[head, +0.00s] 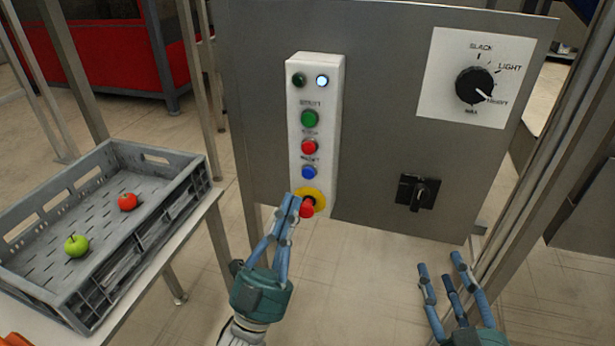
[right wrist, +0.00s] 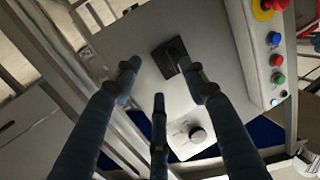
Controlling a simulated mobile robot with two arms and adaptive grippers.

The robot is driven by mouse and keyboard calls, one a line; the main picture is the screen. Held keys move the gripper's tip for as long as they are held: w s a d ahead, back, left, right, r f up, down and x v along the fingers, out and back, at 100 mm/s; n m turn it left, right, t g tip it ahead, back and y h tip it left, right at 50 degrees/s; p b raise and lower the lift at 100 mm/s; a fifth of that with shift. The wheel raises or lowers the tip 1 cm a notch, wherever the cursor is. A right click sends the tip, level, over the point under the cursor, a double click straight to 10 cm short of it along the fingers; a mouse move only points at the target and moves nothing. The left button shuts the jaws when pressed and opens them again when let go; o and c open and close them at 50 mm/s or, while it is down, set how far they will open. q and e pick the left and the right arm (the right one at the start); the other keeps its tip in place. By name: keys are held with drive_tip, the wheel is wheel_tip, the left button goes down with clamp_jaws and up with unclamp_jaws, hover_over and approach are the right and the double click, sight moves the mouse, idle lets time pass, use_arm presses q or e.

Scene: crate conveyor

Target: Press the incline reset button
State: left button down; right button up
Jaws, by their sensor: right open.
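A white button box (head: 331,130) is mounted on a grey panel. A blue button (head: 309,172) sits low on it, under a small label that seems to read RESET. It also shows in the right wrist view (right wrist: 274,38). My left gripper (head: 291,203) has its fingers close together and looks shut and empty. Its tips are just below the blue button in the head view, overlapping the yellow ring's left edge; contact cannot be told. My right gripper (head: 443,270) is open and empty, low at the right in front of the panel; its spread fingers fill the right wrist view (right wrist: 159,70).
A red emergency stop (head: 307,208) lies directly below the blue button; red (head: 309,147) and green (head: 310,119) buttons are above. A black dial (head: 474,86) and a black switch (head: 418,192) are to the right. A grey crate (head: 190,190) with two apples stands left.

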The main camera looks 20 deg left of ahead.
sight(308, 174)
use_arm(q)
drive_tip(key=shift+w+d+b, duration=0.1)
drive_tip(key=shift+w+b, duration=0.55)
drive_tip(key=shift+w, duration=1.95)
use_arm(e)
wheel_tip(308, 174, up, 8)
drive_tip(key=t+y, duration=0.1)
drive_tip(key=t, duration=0.3)
drive_tip(key=shift+s+a, duration=0.25)
drive_tip(key=shift+a, duration=0.2)
drive_tip(key=shift+r, duration=0.1)
use_arm(q)
drive_tip(key=shift+w, duration=0.45)
